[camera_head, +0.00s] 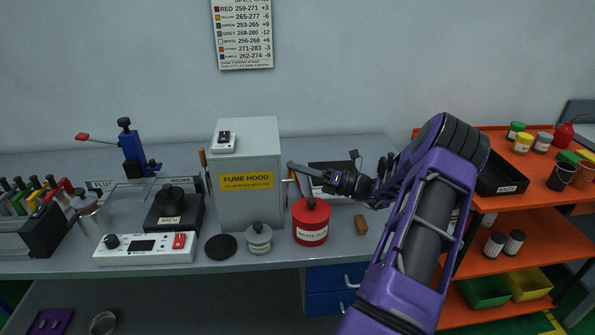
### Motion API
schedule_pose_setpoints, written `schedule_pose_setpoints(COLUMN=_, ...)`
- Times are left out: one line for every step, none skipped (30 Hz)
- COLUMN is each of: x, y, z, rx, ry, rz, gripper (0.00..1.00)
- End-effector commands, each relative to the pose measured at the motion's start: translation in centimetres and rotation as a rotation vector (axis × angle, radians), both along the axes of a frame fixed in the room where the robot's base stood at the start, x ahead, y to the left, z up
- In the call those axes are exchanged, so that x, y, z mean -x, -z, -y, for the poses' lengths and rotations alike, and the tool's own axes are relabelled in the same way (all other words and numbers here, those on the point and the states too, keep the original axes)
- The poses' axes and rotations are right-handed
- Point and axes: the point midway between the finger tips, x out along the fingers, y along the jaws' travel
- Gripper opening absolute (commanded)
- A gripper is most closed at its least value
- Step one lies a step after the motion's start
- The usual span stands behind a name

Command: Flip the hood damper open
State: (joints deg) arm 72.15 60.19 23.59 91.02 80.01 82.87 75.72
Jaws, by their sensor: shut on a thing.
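The fume hood (246,185) is a grey box with a yellow "FUME HOOD" label, standing on the bench left of my gripper. My gripper (298,172) reaches in from the right, with its fingers at the hood's right side. It is shut on a small lever there, which looks like the hood damper; the fingers hide most of it. A bit of orange-brown shows just below the fingers. Another orange-brown handle (203,158) stands upright at the hood's left side. Whether the damper is open or closed cannot be seen.
A red waste can (311,222) stands just below my gripper. A small grey-white jar (258,238) and a black disc (220,247) lie in front of the hood. The soldering station (145,249) is to the left. An orange shelf cart (520,208) stands at right.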

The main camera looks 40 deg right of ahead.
Motion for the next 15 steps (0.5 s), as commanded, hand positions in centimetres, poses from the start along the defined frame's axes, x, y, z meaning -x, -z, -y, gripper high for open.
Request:
schedule_pose_setpoints(x=0.1, y=0.2, z=0.0, rx=0.020, ry=0.000, rz=0.036, gripper=0.00)
schedule_pose_setpoints(x=0.2, y=0.2, z=-0.1, rx=0.036, ry=0.001, rz=0.061, gripper=0.00)
schedule_pose_setpoints(x=0.3, y=0.1, z=-0.1, rx=0.056, ry=0.000, rz=0.093, gripper=0.00)
schedule_pose_setpoints(x=0.4, y=0.1, z=-0.2, rx=0.071, ry=0.000, rz=0.118, gripper=0.00)
schedule_pose_setpoints(x=0.4, y=0.0, z=-0.2, rx=0.087, ry=-0.001, rz=0.143, gripper=0.00)
schedule_pose_setpoints(x=0.5, y=0.0, z=-0.3, rx=0.106, ry=-0.001, rz=0.175, gripper=0.00)
schedule_pose_setpoints(x=0.6, y=-0.1, z=-0.4, rx=0.122, ry=-0.001, rz=0.199, gripper=0.00)
schedule_pose_setpoints(x=0.7, y=-0.1, z=-0.4, rx=0.136, ry=-0.001, rz=0.222, gripper=0.00)
schedule_pose_setpoints(x=0.8, y=-0.1, z=-0.5, rx=0.156, ry=-0.001, rz=0.254, gripper=0.00)
schedule_pose_setpoints(x=0.8, y=-0.2, z=-0.5, rx=0.170, ry=-0.001, rz=0.278, gripper=0.00)
schedule_pose_setpoints(x=0.9, y=-0.2, z=-0.5, rx=0.185, ry=0.000, rz=0.302, gripper=0.00)
schedule_pose_setpoints(x=1.0, y=-0.2, z=-0.6, rx=0.204, ry=0.000, rz=0.332, gripper=0.00)
schedule_pose_setpoints(x=1.1, y=-0.3, z=-0.6, rx=0.218, ry=0.000, rz=0.355, gripper=0.00)
schedule_pose_setpoints(x=1.1, y=-0.3, z=-0.7, rx=0.231, ry=-0.001, rz=0.377, gripper=0.00)
schedule_pose_setpoints(x=1.2, y=-0.3, z=-0.7, rx=0.249, ry=-0.001, rz=0.404, gripper=0.00)
